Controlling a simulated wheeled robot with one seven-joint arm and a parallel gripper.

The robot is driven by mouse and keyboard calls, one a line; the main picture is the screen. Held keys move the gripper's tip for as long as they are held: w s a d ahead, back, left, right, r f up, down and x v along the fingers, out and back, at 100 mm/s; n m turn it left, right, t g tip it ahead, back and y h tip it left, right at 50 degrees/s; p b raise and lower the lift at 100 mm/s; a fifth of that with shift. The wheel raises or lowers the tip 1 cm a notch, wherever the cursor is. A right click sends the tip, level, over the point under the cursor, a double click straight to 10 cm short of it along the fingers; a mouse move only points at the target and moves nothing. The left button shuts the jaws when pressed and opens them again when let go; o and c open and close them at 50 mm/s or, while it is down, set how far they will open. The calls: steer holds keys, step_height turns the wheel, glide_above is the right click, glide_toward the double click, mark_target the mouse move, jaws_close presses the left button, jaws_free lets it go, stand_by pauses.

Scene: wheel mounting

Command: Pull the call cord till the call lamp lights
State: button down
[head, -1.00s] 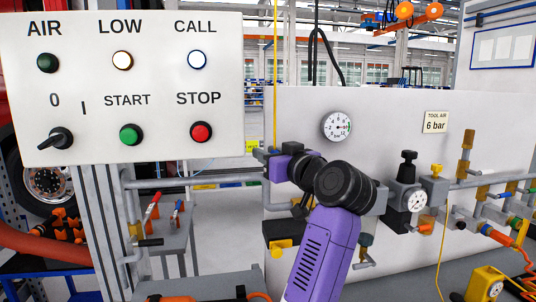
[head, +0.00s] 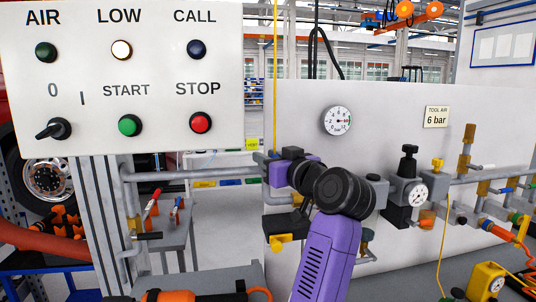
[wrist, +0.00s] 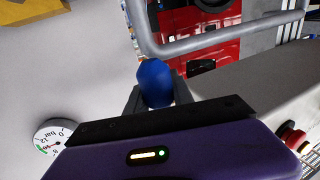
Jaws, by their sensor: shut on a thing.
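The call cord (head: 276,70) is a thin yellow line that hangs from the top edge of the head view down to my gripper (head: 266,160). In the wrist view my gripper (wrist: 158,95) is shut on a rounded blue knob (wrist: 155,82), which appears to be the cord's pull end. In the head view the arm hides this knob. The call lamp (head: 197,49), under the word CALL on the white panel, is dark blue and unlit.
The LOW lamp (head: 122,49) glows white and the AIR lamp (head: 46,51) is dark. Grey pipes (head: 190,174) run close beside my gripper. A white wall panel with a gauge (head: 337,121) stands behind my arm, and valves (head: 410,190) are to the right.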

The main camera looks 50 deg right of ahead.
steer(key=shift+f, duration=0.5)
steer(key=c, duration=1.1)
jaws_free()
steer(key=shift+r, duration=0.1)
steer(key=v, duration=0.7)
steer(key=shift+s+a+b, duration=0.15)
steer(key=shift+s+b, duration=0.25)
